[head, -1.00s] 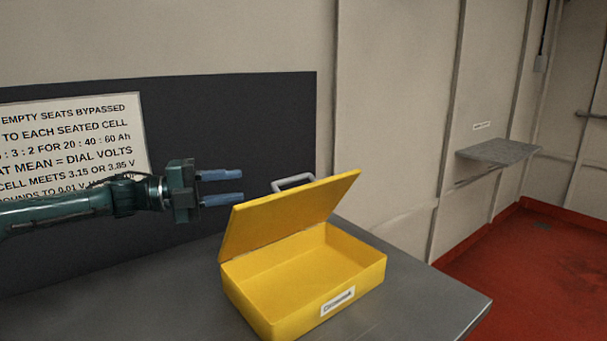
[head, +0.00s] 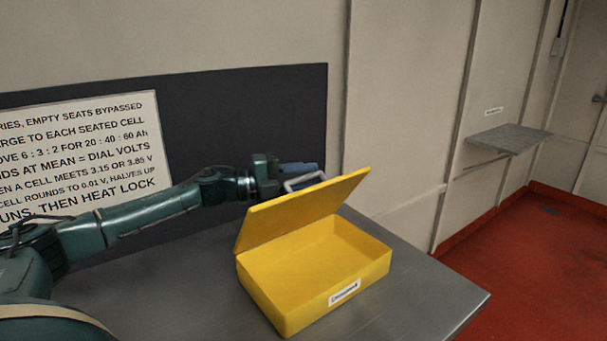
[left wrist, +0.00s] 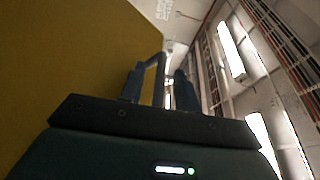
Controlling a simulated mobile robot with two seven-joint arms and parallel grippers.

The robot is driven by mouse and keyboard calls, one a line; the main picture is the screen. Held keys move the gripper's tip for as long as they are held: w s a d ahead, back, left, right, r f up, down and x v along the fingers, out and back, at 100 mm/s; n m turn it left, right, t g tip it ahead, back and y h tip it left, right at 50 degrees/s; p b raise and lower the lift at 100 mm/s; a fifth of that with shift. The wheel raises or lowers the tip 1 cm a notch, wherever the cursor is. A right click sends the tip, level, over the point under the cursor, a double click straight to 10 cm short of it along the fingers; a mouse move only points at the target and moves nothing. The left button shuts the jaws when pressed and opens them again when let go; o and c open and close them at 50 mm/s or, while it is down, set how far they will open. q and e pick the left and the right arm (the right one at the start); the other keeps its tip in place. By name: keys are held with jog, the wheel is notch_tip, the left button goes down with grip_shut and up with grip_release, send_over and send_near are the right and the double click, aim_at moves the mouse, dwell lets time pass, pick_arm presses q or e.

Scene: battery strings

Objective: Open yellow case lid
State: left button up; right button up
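The yellow case (head: 318,290) sits on the grey table with its lid (head: 305,210) raised at a slant and its empty inside showing. A grey handle (head: 305,181) sticks out behind the lid's upper edge. My left gripper (head: 300,167) is behind the lid, at the handle. In the left wrist view, the lid (left wrist: 65,65) fills the left side. There the left gripper's fingers (left wrist: 160,85) are apart, with part of the handle (left wrist: 159,82) between them and gaps beside it. My right gripper is not in view.
The table (head: 430,295) is clear to the right of the case. A dark panel (head: 240,120) with a printed sign (head: 80,150) stands behind my left arm. A small wall shelf (head: 508,139) is at the right, above the red floor (head: 510,250).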

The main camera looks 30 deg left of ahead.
pick_arm(q)
jog(key=shift+c, duration=0.3)
grip_shut()
dwell(0.3)
